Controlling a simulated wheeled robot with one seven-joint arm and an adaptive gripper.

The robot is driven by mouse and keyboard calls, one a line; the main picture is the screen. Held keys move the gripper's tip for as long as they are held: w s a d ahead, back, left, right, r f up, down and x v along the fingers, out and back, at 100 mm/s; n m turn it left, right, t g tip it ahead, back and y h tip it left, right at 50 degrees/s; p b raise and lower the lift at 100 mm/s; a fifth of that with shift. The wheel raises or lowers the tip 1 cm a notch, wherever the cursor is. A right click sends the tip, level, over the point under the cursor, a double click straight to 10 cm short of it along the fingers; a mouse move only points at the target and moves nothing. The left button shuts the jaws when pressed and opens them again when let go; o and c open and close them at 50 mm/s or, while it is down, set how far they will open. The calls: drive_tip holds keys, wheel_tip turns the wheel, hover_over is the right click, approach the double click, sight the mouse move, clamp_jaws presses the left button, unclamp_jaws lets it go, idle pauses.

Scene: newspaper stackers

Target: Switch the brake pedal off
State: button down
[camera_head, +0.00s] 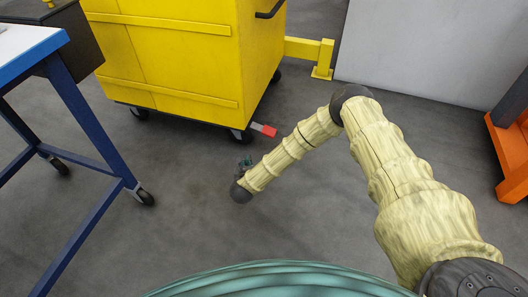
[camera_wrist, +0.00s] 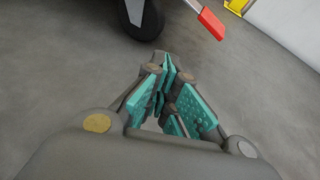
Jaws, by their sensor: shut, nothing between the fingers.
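The brake pedal (camera_head: 264,130) is a small red tab on a grey lever at the lower right corner of the yellow cart (camera_head: 180,60). It also shows at the top of the wrist view (camera_wrist: 212,23), red and slanted, beside a black caster wheel (camera_wrist: 142,18). My gripper (camera_head: 246,162) is low over the floor, in front of and below the pedal in the head view, apart from it. In the wrist view its teal-padded fingers (camera_wrist: 168,75) are closed together with nothing between them. The pedal lies ahead and to the right of the fingertips there.
A blue-legged table (camera_head: 85,120) on casters stands at left. A yellow floor barrier (camera_head: 322,60) and a grey panel (camera_head: 420,45) are behind at right. An orange stand (camera_head: 508,150) is at the right edge. The floor around my gripper is clear.

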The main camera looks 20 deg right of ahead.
sight(263, 129)
drive_tip(key=w+d+f+m+h+b, duration=0.1)
drive_tip(key=d+m, duration=0.1)
drive_tip(key=w+d+f+m+h+b, duration=0.1)
drive_tip(key=w+d+f+m+b, duration=0.1)
drive_tip(key=shift+d+f+m, duration=0.15)
drive_tip(key=shift+f+m, duration=0.15)
drive_tip(key=shift+w+d+m+h+b, duration=0.3)
drive_tip(key=shift+w+d+m, duration=0.05)
drive_tip(key=shift+d+m, duration=0.25)
drive_tip(key=shift+w+f, duration=0.1)
drive_tip(key=b+x, duration=0.5)
drive_tip(key=x, duration=0.5)
drive_tip(key=shift+b, duration=0.35)
drive_tip(key=shift+s+d+r+b, duration=0.15)
drive_tip(key=shift+r+b, duration=0.1)
drive_tip(key=shift+r, duration=0.45)
drive_tip(key=shift+s+d+r+b, duration=0.1)
drive_tip(key=shift+r+b, duration=0.2)
drive_tip(key=shift+r, duration=0.35)
drive_tip(key=shift+s+d+r+b, duration=0.15)
drive_tip(key=shift+r+b, duration=0.1)
drive_tip(key=shift+r, duration=0.45)
drive_tip(key=shift+r, duration=0.15)
